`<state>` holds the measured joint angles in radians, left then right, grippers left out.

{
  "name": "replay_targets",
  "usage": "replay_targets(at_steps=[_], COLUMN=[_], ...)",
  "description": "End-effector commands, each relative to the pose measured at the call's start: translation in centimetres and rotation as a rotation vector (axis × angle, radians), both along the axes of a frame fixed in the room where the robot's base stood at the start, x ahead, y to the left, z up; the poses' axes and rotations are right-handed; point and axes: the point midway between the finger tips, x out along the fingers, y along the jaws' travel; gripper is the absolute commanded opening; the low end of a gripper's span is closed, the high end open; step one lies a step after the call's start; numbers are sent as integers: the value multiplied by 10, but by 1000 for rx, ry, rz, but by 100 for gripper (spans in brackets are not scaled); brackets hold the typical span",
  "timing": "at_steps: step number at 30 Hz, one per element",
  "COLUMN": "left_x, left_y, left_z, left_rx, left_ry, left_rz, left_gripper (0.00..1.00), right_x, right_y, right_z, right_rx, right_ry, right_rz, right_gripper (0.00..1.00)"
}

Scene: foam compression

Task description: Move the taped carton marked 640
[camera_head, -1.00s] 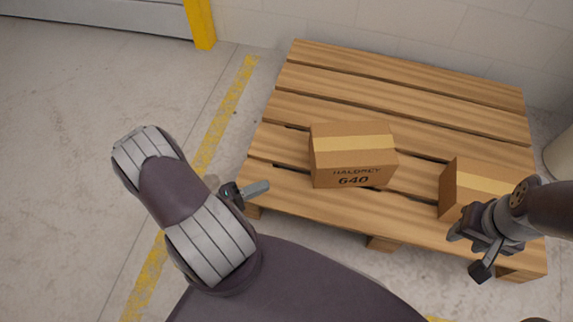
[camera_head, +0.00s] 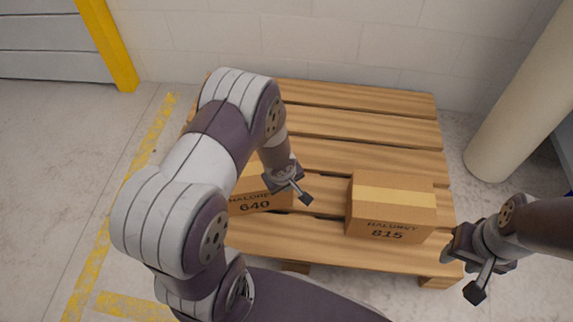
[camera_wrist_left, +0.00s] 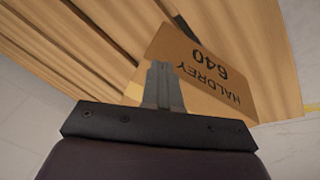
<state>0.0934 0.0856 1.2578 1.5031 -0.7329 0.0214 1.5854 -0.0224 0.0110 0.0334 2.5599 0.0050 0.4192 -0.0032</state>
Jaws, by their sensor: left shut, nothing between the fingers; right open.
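The taped carton marked 640 (camera_head: 257,203) sits on the wooden pallet (camera_head: 345,94), at its left in the head view. My left arm hides much of it there. It also shows in the left wrist view (camera_wrist_left: 208,80), its marked face appearing upside down beyond the fingers. My left gripper (camera_head: 304,197) is shut and empty, at the right end of the carton in the head view. In the left wrist view its closed fingers (camera_wrist_left: 160,75) overlap the carton; I cannot tell whether they touch it. My right gripper (camera_head: 472,278) is open and empty, off the pallet's right front corner.
A second taped carton, marked 815 (camera_head: 391,212), stands on the pallet to the right of the first. A pale round column (camera_head: 520,100) stands to the right. A white wall (camera_head: 300,40) is behind. Yellow floor lines (camera_head: 100,240) run at the left.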

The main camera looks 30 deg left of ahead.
Motion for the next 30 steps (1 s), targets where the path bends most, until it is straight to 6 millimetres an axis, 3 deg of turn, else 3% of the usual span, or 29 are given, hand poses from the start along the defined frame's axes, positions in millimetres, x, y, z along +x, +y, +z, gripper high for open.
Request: replay_targets(at_steps=[1,3,6,11,24,26,27,30], left_x=[-17,-33,-43,-34,5,9,8,9], left_y=[9,18,26,45,128,136,134,134], left_z=[-6,-7,-8,-8,-9,-8,-19,-23], left_rx=[24,55,80,81,81,80,80,81], left_ry=[71,140,187,187,186,185,186,184], left_rz=[74,154,201,210,206,207,203,203], left_gripper=[0,0,0,0,0,0,0,0], right_x=[0,0,0,0,0,0,0,0], right_y=[0,0,0,0,0,0,0,0], right_z=[0,0,0,-3,-11,-12,-23,-30], right_rx=[0,0,0,0,0,0,0,0], right_ry=[0,0,0,0,0,0,-1,1], right_rz=[0,1,1,1,1,1,1,0], right_gripper=[43,43,43,43,43,43,43,43])
